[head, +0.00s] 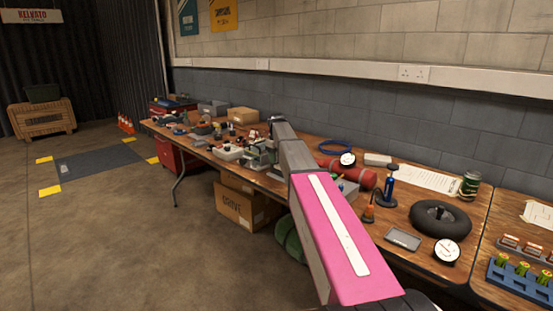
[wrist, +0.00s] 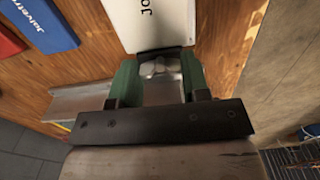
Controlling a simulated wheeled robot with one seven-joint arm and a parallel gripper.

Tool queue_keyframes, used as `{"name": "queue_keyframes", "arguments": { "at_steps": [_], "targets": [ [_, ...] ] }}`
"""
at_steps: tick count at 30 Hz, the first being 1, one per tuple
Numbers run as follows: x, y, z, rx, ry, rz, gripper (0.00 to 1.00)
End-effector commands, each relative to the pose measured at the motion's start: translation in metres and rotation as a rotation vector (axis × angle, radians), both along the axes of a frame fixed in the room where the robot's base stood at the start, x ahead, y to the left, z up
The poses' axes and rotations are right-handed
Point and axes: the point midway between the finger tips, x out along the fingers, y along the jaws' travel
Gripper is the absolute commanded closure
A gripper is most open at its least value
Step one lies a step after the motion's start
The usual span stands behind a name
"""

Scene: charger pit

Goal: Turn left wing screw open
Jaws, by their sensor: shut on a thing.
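In the wrist view, my gripper (wrist: 160,70) has its two green fingers closed on a small pale grey, rounded metal piece (wrist: 157,68). It appears to be the wing screw, but its wings are mostly hidden between the fingers, so I cannot tell how far it is turned. A dark edge lies just beyond it, with a white lettered surface (wrist: 147,22) behind. In the head view, my pink and grey arm reaches over the workbench (head: 405,212) toward a grey-green device (head: 262,153). The fingertips and the screw cannot be made out there.
A blue box (wrist: 45,22) and a red box (wrist: 9,42) lie at the upper left in the wrist view. A red cylinder (head: 347,173), a black wheel (head: 440,217) and a gauge (head: 446,250) are on the bench right of my arm. The floor left of the bench is open.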

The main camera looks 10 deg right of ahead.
Motion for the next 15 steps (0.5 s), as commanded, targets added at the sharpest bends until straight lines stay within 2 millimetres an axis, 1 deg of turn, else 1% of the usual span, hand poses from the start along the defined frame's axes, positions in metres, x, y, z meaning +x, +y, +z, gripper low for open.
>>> {"name": "queue_keyframes", "arguments": {
  "at_steps": [6,15],
  "targets": [
    [0.0001,0.0000,0.0005,0.000,0.000,0.034,0.81],
    [0.0002,-0.0001,0.0005,0.000,0.000,0.039,0.81]
  ]
}}
